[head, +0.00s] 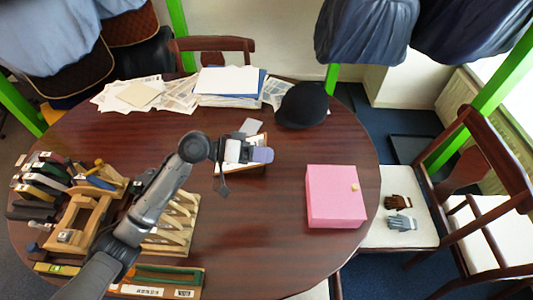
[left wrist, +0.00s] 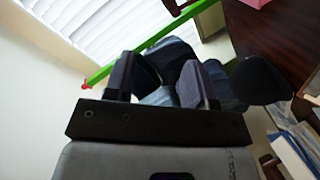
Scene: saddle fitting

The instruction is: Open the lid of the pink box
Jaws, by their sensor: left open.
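The pink box (head: 334,200) sits on the right side of the round wooden table, and its lid looks shut. A small yellowish knob or clasp (head: 355,187) shows near its right edge. A pink corner, likely of the same box, shows at the top of the left wrist view (left wrist: 254,3). My left gripper (head: 262,155) is above the middle of the table, to the left of and behind the box, apart from it. In the left wrist view its two dark fingers (left wrist: 158,80) are spread with nothing held between them. My right gripper is not in view.
A black cap (head: 302,106) and papers (head: 230,82) lie at the table's back. A clipboard (head: 256,169) lies under my left gripper. Wooden racks with tools (head: 85,215) fill the left side. A chair with gloves (head: 401,222) stands right of the table. The table left of the box is clear.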

